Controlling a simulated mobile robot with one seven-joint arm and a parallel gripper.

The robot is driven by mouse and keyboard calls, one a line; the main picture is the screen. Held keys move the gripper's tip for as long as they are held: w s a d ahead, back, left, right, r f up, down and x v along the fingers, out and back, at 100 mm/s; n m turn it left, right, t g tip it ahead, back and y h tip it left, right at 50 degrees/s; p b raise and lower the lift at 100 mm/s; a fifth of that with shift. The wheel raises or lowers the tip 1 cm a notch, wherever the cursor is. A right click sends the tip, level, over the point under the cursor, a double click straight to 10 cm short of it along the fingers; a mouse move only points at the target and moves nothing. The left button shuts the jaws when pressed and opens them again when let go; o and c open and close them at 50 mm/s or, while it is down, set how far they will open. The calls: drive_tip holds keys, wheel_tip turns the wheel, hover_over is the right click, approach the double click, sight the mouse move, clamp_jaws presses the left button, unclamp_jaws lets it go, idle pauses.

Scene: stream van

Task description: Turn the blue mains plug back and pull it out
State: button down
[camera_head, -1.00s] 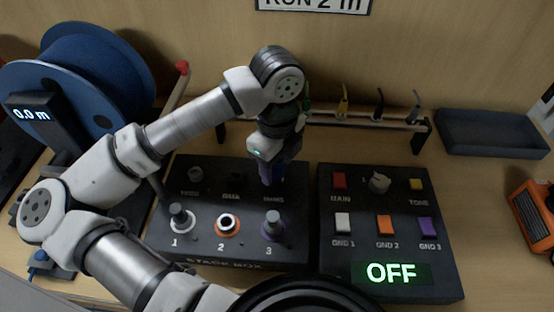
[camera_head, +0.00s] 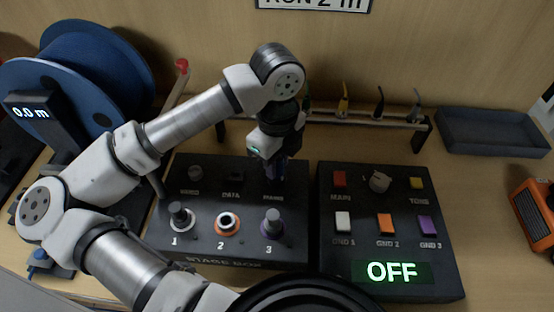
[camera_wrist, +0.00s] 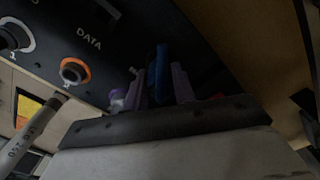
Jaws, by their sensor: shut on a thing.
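My gripper (camera_head: 274,173) points down over the MAINS position at the back right of the black stage box (camera_head: 215,247). In the wrist view, the blue mains plug (camera_wrist: 158,73) stands between my gripper's two purplish fingers (camera_wrist: 160,88), which are shut on it. In the head view the fingers and wrist mostly cover the plug. The MAINS socket is hidden, and I cannot tell how deep the plug sits in it.
The stage box has connectors 1 (camera_head: 180,215), 2 (camera_head: 227,223) and 3 (camera_head: 272,222) at the front. A switch panel (camera_head: 350,262) reading OFF stands right of it. Behind is a rail (camera_head: 385,121) with hanging cables. A blue reel (camera_head: 90,75) is at left, a tray (camera_head: 490,132) at right.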

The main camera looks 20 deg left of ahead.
drive_tip(key=shift+f+m+b, duration=0.1)
drive_tip(key=shift+m+b, duration=2.05)
drive_tip(key=shift+m, duration=0.05)
drive_tip(key=shift+m+b, duration=1.4)
drive_tip(key=shift+m, duration=0.6)
drive_tip(key=shift+r+p, duration=0.6)
drive_tip(key=shift+r, duration=1.2)
drive_tip(key=shift+r+p, duration=0.45)
drive_tip(key=shift+r, duration=0.9)
